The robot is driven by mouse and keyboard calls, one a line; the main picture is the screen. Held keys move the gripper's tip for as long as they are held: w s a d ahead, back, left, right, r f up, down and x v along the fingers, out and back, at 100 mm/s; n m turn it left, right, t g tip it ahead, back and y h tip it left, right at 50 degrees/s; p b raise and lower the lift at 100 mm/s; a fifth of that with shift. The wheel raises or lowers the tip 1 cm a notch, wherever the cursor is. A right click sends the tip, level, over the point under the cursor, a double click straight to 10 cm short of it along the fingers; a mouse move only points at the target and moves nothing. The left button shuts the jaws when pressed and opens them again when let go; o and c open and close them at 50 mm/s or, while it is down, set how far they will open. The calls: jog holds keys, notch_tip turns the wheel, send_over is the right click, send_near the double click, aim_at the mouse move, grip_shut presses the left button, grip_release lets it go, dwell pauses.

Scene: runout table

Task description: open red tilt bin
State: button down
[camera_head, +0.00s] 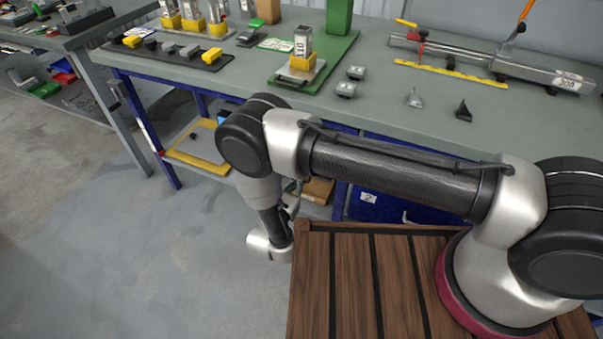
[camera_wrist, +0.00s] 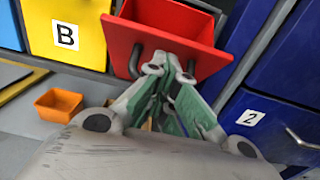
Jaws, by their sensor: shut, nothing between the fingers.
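The red tilt bin (camera_wrist: 120,37) is at the top middle of the wrist view. In the head view my arm reaches down beside the bench; the red bin and the fingertips cannot be made out there.
A yellow bin marked B (camera_wrist: 66,33) is left of the red bin. A blue drawer marked 2 (camera_wrist: 268,118) is on the right. A small orange tray (camera_wrist: 60,105) lies at lower left. The workbench (camera_head: 400,90) holds tools and fixtures. Floor (camera_head: 130,250) at left is clear.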

jog(key=shift+s+f, duration=0.35)
jog(key=shift+f, duration=0.4)
jog(key=c, duration=1.8)
grip_release()
jog(key=shift+o, duration=0.2)
jog(key=shift+a, duration=0.1)
jog(key=o, duration=0.3)
jog(key=shift+s+a, duration=0.15)
jog(key=shift+s, duration=0.2)
jog(key=o, duration=1.1)
jog(key=v, duration=0.5)
jog(key=shift+s+a, duration=0.1)
jog(key=shift+s, duration=0.05)
jog(key=v, duration=0.6)
